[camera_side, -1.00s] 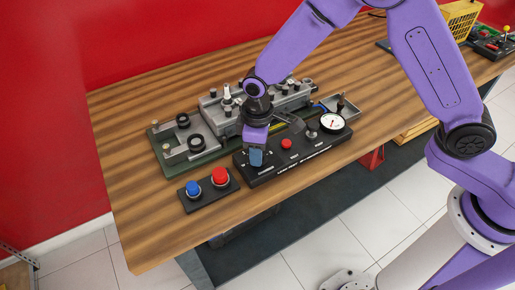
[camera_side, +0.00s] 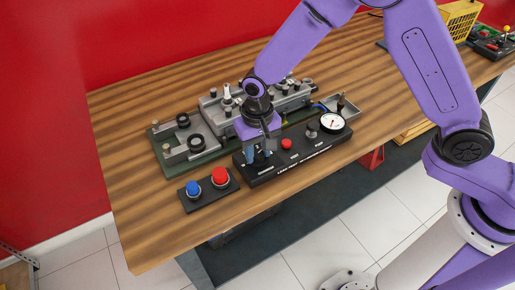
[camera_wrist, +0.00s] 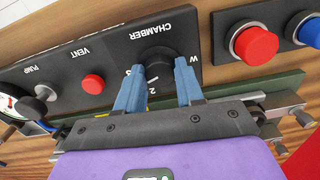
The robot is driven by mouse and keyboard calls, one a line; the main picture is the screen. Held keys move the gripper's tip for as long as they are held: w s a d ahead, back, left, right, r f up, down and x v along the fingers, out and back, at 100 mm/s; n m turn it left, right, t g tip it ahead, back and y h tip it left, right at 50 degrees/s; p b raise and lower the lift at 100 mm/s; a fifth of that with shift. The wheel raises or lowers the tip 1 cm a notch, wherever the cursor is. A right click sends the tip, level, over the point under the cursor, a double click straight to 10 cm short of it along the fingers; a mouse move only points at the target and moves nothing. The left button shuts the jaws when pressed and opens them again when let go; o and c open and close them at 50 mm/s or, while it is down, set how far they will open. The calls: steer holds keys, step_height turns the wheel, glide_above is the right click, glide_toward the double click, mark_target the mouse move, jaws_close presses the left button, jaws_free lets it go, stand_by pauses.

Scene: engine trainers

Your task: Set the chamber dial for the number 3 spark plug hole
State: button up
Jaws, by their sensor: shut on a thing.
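The chamber dial (camera_wrist: 160,62) is a black knob under the word CHAMBER on the black tester panel (camera_side: 312,157). My gripper (camera_wrist: 160,88) is shut on it, with one blue finger on each side. In the side view my gripper (camera_side: 258,158) stands upright over the panel's left end and hides most of the dial. In the wrist view the digits 3 and 2 and a letter W show around the knob, partly covered by the fingers. I cannot tell for sure which mark the dial points at. The grey engine block (camera_side: 285,102) stands behind the panel.
A red button (camera_side: 286,144), a knob (camera_side: 312,134) and a round white gauge (camera_side: 332,122) sit on the panel to the right. A box with a blue button (camera_side: 193,189) and a red button (camera_side: 220,176) lies at the left. The table's front left is clear.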

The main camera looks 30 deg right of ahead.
mark_target(257, 153)
steer(key=shift+m, duration=1.7)
steer(key=o, duration=1)
step_height(257, 153, up, 17)
steer(key=shift+r, duration=0.2)
